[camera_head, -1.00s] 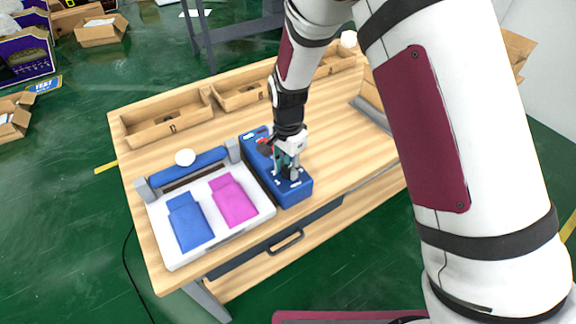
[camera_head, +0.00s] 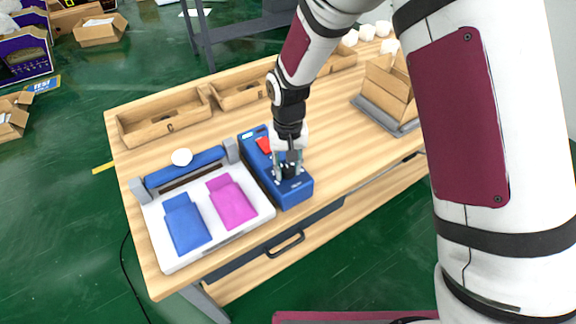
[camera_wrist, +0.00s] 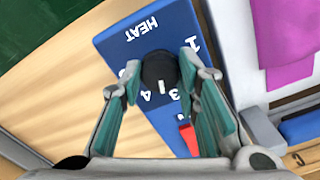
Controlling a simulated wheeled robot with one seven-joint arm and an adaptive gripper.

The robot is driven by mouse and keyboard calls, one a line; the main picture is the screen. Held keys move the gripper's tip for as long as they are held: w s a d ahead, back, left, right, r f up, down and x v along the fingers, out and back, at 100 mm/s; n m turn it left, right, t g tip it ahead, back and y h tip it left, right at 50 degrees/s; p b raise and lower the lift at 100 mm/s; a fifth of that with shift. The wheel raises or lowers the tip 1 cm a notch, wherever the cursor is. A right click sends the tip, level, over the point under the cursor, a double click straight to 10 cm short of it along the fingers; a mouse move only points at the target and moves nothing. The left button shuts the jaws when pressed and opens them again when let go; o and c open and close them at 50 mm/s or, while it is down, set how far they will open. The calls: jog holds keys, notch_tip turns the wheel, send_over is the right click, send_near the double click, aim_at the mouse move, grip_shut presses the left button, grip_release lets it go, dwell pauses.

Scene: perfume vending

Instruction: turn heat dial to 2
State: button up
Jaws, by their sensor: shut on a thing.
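The black heat dial (camera_wrist: 160,68) sits on the blue control box (camera_wrist: 150,38), under the word HEAT. In the wrist view it lies between the two fingers of my gripper (camera_wrist: 161,72), which is shut on it. A white mark on the dial faces the bottom of the wrist picture, roughly between the 4 and the 3. The 1 shows at the right; the 2 I cannot make out, and a finger covers part of the scale. In the head view my gripper (camera_head: 289,174) points down onto the near end of the blue control box (camera_head: 296,195).
A red part (camera_head: 264,145) sits farther back on the box. Left of it is a white press (camera_head: 166,262) with a blue and a pink pouch. Wooden trays (camera_head: 160,122) line the table's back edge. A wooden holder (camera_head: 388,85) stands at the right.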

aim_at(288, 168)
jog(key=n+b, duration=0.1)
jog(key=n, duration=0.5)
jog(key=n+b, duration=0.1)
jog(key=n, duration=0.5)
jog(key=shift+n, duration=0.4)
dwell(0.3)
jog(key=o, duration=1.2)
notch_tip(288, 168, up, 12)
